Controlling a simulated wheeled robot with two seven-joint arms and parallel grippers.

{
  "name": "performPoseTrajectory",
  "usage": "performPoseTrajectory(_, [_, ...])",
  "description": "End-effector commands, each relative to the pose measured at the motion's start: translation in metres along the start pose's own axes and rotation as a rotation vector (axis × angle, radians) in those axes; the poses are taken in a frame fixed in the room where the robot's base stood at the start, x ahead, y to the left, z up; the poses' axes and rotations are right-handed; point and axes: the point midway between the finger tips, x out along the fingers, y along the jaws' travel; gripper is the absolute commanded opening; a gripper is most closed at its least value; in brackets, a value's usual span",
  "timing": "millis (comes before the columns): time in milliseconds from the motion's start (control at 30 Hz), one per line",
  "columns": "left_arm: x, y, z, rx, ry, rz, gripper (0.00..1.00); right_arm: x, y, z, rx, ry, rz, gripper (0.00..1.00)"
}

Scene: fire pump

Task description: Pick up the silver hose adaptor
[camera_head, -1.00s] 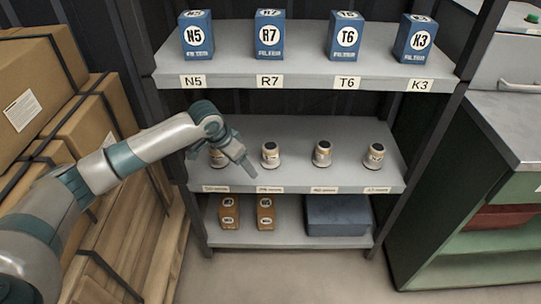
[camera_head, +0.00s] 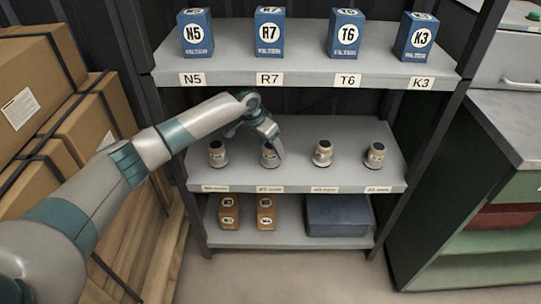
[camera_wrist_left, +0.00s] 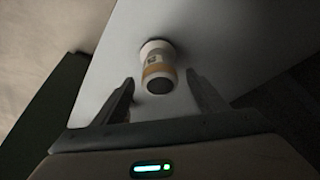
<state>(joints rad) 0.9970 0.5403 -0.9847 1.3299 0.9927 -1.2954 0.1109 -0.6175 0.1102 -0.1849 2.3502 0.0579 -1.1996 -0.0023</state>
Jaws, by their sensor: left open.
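Several similar small silver adaptors with tan bands and dark tops stand in a row on the middle shelf (camera_head: 300,178). They are the leftmost one (camera_head: 217,154), the second one (camera_head: 268,158), the third one (camera_head: 322,153) and the rightmost one (camera_head: 375,155). My left gripper (camera_head: 276,148) is at the second adaptor and partly hides it in the head view. In the left wrist view an adaptor (camera_wrist_left: 158,66) lies ahead of and between the two spread fingers of the open left gripper (camera_wrist_left: 158,95). I cannot tell whether they touch it. My right gripper is not in view.
Blue boxes marked N5 (camera_head: 195,34), R7 (camera_head: 268,34), T6 (camera_head: 345,36) and K3 (camera_head: 415,38) stand on the top shelf above. Small orange boxes (camera_head: 228,212) and a blue case (camera_head: 337,215) are below. Cartons (camera_head: 50,100) are at left, a green cabinet (camera_head: 450,190) at right.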

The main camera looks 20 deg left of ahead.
Motion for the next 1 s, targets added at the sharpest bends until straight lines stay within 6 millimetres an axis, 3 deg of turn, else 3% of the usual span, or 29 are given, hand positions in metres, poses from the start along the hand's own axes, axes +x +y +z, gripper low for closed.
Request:
performPoseTrajectory(367, [0.002, 0.000, -0.001, 0.000, 0.000, 0.000, 0.66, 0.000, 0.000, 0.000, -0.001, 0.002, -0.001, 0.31])
performPoseTrajectory(800, [0.047, 0.001, -0.001, 0.000, 0.000, 0.000, 0.66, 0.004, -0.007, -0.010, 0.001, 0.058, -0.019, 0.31])
performPoseTrajectory(1000, [0.050, 0.000, -0.001, 0.001, 0.001, 0.000, 0.66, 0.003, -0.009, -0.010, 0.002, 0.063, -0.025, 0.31])
